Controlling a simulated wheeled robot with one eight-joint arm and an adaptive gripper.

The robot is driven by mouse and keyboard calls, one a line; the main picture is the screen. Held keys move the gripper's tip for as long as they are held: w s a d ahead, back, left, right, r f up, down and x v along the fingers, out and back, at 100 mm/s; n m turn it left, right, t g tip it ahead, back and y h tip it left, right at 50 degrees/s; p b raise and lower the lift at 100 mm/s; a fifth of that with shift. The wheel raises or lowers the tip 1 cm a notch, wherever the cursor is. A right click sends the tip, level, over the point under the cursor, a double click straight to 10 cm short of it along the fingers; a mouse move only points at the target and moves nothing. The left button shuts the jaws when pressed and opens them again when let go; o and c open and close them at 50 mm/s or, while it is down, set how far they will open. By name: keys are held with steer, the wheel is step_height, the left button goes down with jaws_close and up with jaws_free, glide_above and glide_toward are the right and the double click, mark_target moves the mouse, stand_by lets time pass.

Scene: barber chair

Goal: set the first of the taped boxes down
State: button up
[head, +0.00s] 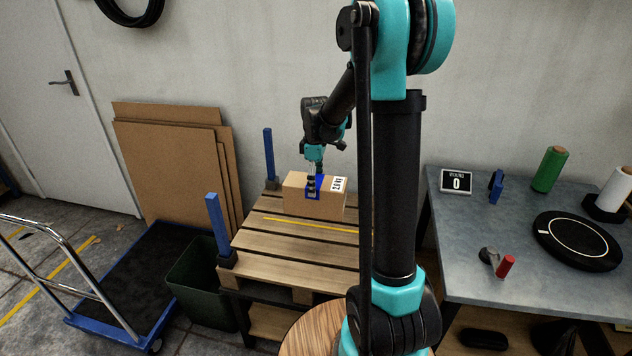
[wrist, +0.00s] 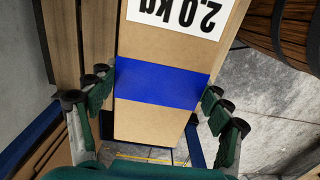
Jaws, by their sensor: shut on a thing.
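A brown cardboard box (head: 297,195) with a blue tape band and a white label is at the far part of the slatted wooden pallet (head: 285,273). My gripper (head: 313,187) reaches down on it from above. In the wrist view, the box (wrist: 150,125) fills the middle, its blue tape across it and the label reading 2.0 kg. The fingers of my gripper (wrist: 160,98) stand along its two sides, shut on it. I cannot tell whether the box's underside touches the pallet. A yellow line (head: 310,225) runs across the slats in front of the box.
Blue posts (head: 214,225) (head: 268,155) stand at the pallet's left corners. A dark green bin (head: 203,290), a blue trolley (head: 115,290) and leaning cardboard sheets (head: 170,165) are at left. A grey table (head: 480,255) with a black round scale (head: 577,240) is at right. Front slats are clear.

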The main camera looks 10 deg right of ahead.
step_height(320, 180, down, 15)
stand_by(0.8)
steer(key=o, duration=1.9)
steer(key=shift+f, duration=0.1)
steer(key=shift+c, duration=0.2)
